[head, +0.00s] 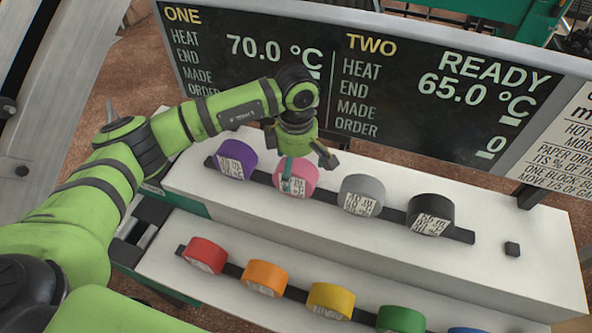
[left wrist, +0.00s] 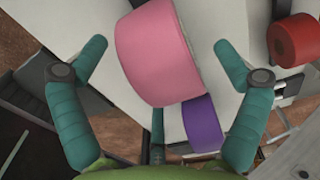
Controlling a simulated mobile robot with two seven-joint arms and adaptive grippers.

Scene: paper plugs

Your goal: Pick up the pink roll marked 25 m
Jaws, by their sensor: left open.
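The pink roll (head: 306,176) stands on the upper white shelf, on a dark rail between a purple roll (head: 236,158) and a grey roll (head: 362,194). Its white label is partly covered by a teal finger, and I cannot read it clearly. My left gripper (head: 297,162) is open just above the pink roll, pointing down. In the left wrist view the pink roll (left wrist: 160,50) lies ahead between the spread teal fingers (left wrist: 160,62), with nothing gripped. The purple roll (left wrist: 203,122) shows below it there. My right gripper is not in view.
On the lower shelf are red (head: 206,252), orange (head: 265,276), yellow (head: 331,298) and green (head: 401,319) rolls. A display board (head: 370,85) stands behind the upper shelf.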

